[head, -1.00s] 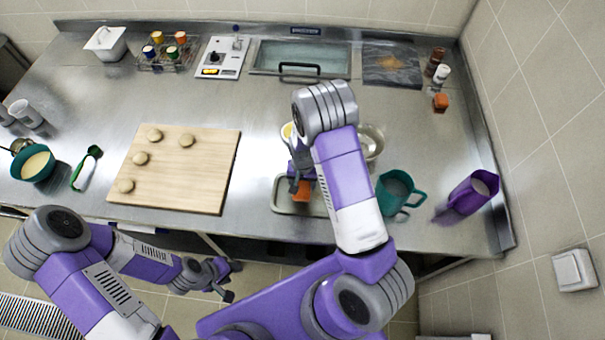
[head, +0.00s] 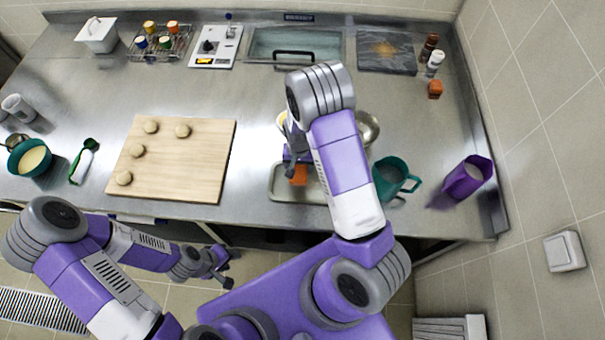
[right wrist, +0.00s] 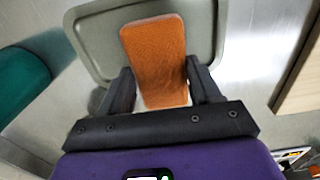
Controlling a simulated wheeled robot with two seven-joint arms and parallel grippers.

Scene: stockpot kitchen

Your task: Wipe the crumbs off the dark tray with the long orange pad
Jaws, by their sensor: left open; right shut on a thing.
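The dark tray (head: 368,66) lies flat at the back right of the counter, with a patch of orange-brown crumbs (head: 386,49) near its middle. My right gripper (right wrist: 158,88) is shut on the long orange pad (right wrist: 154,50), which sticks out beyond the fingers. In the head view the pad (head: 299,175) shows below my right wrist, over a grey-green tray (head: 281,195) at the counter's front. I cannot tell whether the pad touches that tray. My right arm hides part of it. My left gripper (head: 226,272) is open and empty, low before the counter's front edge.
A teal pitcher (head: 391,180) and a purple cup (head: 467,178) stand right of my right arm. A metal bowl (head: 368,128) is behind it. Bottles (head: 428,48) and a small orange block (head: 435,89) stand right of the dark tray. A cutting board (head: 195,165) lies left.

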